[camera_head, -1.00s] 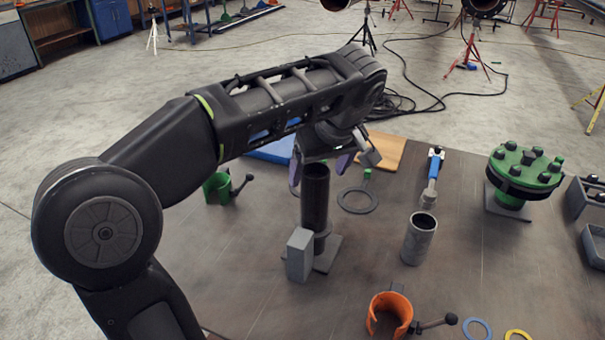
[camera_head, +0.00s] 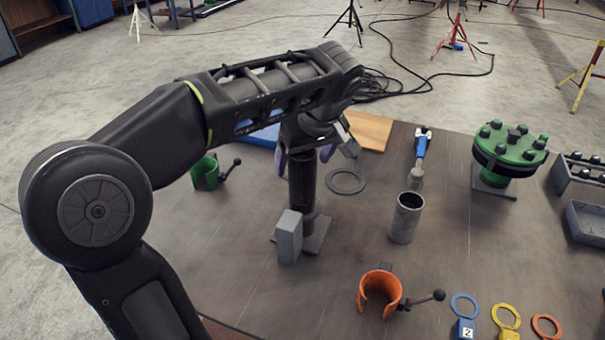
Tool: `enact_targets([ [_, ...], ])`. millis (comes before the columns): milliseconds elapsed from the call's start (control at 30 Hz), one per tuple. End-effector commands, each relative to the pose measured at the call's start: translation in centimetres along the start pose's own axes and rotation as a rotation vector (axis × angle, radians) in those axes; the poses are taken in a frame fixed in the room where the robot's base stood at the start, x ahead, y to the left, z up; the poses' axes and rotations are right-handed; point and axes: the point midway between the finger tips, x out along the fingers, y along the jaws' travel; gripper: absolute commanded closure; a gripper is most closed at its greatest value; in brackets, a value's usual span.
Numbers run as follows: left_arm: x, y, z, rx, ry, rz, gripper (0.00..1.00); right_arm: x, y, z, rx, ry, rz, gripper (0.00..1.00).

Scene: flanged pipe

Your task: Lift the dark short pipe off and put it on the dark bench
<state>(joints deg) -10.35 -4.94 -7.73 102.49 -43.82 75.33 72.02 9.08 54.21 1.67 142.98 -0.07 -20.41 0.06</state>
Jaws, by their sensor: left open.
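The dark short pipe (camera_head: 302,187) stands upright on a grey base plate (camera_head: 317,240) on the dark work surface (camera_head: 345,285). A wider ring shows near its foot. My left gripper (camera_head: 304,157) is at the pipe's top, pointing down and open. Its purple-tinted fingers show on the left and right of the pipe. The gripper body hides the pipe's rim, and I cannot tell whether a finger touches the pipe. The dark-topped surface is the only dark bench top clearly in view. My right gripper is not in view.
A grey block (camera_head: 289,238) stands close against the pipe's foot. A grey hollow cylinder (camera_head: 406,220), an orange clamp (camera_head: 380,291), a green clamp (camera_head: 206,173) and a green flange (camera_head: 509,150) stand around it. A flat ring (camera_head: 345,181) lies behind.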

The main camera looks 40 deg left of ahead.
Motion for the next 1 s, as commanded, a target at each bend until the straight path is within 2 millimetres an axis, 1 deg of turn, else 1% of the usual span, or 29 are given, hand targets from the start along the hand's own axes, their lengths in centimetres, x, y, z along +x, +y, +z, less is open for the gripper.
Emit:
enact_targets([
  [67, 0.7, -0.1, 0.0, 0.000, -0.001, -0.004, 0.21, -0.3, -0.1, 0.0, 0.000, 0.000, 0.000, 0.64],
  [200, 2.8, 0.0, -0.1, 0.001, -0.002, -0.005, 0.21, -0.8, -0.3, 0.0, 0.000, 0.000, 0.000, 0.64],
  [300, 4.2, 0.0, 0.0, 0.001, -0.001, -0.004, 0.21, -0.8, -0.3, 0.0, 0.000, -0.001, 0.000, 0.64],
  [400, 4.8, 0.1, 0.0, 0.001, 0.000, -0.001, 0.21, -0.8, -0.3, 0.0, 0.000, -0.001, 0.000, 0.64],
  [1000, 4.8, 0.1, 0.0, 0.000, 0.000, -0.001, 0.22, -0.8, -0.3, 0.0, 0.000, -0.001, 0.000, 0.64],
])
